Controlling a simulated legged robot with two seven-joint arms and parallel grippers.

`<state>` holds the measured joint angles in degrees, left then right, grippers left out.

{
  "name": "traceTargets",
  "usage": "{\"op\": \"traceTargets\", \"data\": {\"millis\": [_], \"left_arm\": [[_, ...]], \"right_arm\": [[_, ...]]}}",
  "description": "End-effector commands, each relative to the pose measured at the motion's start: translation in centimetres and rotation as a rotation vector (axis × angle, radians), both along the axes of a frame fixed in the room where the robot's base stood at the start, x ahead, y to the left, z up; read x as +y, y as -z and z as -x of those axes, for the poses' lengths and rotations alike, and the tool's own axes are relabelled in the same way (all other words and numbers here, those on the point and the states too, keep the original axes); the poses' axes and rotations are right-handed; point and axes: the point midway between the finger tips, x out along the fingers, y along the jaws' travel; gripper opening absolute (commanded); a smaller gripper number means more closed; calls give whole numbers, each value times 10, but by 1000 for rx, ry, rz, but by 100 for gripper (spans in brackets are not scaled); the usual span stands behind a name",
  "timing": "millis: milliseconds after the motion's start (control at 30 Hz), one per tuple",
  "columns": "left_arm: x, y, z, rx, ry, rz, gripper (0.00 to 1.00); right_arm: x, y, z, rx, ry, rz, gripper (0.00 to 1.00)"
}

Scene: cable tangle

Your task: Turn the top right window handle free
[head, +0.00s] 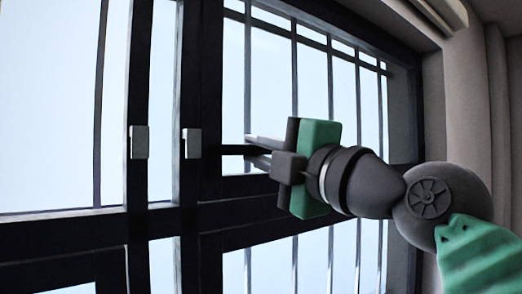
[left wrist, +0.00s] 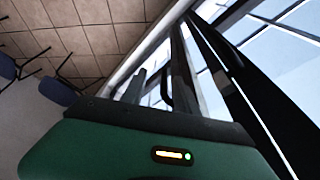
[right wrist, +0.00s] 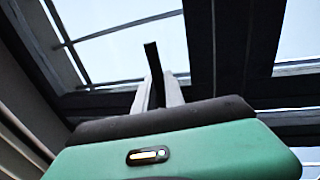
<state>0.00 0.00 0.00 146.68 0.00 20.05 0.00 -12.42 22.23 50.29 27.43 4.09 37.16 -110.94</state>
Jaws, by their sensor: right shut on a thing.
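The top right window handle (head: 233,150) is a dark bar lying roughly level across the pane in the head view. My right gripper (head: 256,150) comes in from the right, with its two pale fingers around the bar's outer end. In the right wrist view the dark handle (right wrist: 152,62) stands up between the fingers (right wrist: 157,94), which are shut on it. My left gripper (left wrist: 157,88) shows only in the left wrist view, its fingers apart, with a dark curved piece showing between them that I cannot identify.
Two grey blocks (head: 139,142) and (head: 192,143) sit on the dark window frames. A dark crossbar (head: 150,218) runs below them. Thin vertical bars stand outside the glass. A wall (head: 460,100) borders the window at right. The left wrist view shows floor tiles (left wrist: 100,45) and chairs (left wrist: 60,90).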

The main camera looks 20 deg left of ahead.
Motion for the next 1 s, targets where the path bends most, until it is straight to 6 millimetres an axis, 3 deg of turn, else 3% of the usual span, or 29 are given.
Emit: {"op": "traceTargets", "data": {"millis": [167,200,367,733,867,1000], "left_arm": [[0,-1,0,0,0,0,36],[0,-1,0,0,0,0,36],[0,-1,0,0,0,0,36],[0,9,0,0,0,0,36],[0,35,0,0,0,0,36],[0,64,0,0,0,0,36]], "right_arm": [[-2,-3,0,-5,3,-6,0],[-2,-3,0,-5,3,-6,17],[-1,-2,0,-4,2,-5,36],[-7,3,5,-4,2,-5,36],[-29,14,16,-5,5,-4,36],[-65,25,35,-5,7,-5,36]]}}
